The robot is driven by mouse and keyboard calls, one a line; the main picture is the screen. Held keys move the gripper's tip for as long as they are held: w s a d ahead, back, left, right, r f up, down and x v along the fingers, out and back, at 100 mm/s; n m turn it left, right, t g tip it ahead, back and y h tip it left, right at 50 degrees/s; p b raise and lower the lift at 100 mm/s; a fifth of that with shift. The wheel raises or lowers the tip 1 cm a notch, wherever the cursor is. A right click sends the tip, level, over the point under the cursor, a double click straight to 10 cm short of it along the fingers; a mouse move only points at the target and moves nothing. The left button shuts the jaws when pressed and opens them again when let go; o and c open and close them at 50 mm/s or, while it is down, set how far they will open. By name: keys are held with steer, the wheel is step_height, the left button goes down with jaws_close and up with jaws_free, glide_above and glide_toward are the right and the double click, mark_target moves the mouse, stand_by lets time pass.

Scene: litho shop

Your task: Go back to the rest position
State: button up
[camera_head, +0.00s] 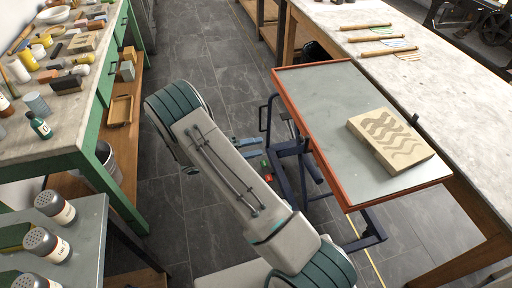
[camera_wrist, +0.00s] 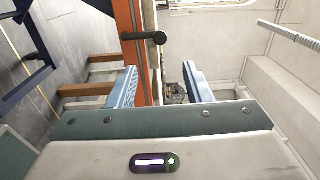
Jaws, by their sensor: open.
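My gripper (camera_wrist: 160,84) shows in the wrist view with its two blue fingers apart and nothing held between them. In the wrist view, an orange-red edge and a black handle (camera_wrist: 145,37) lie beyond the fingers. I cannot tell how far they are from the fingertips.
A lift table (camera_head: 325,100) with an orange rim bears a pale block with a wavy pattern (camera_head: 390,139). A long stone-topped bench (camera_head: 345,18) stands behind it. A green-framed bench (camera_head: 75,140) with bottles and tools is at left. Shaker cans (camera_head: 45,244) stand lower left.

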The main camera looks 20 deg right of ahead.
steer(key=s+a+r+m+t+y, duration=0.2)
steer(key=s+r+m+y, duration=0.7)
steer(key=m, duration=0.8)
steer(key=s+a+r+m+t+y, duration=0.2)
steer(key=s+r+m+y, duration=0.7)
steer(key=m, duration=0.9)
steer(key=s+r, duration=0.3)
steer(key=shift+s+a+r+m, duration=0.2)
steer(key=shift+s+r+m, duration=0.05)
steer(key=shift+s+m, duration=0.05)
steer(key=shift+c, duration=1)
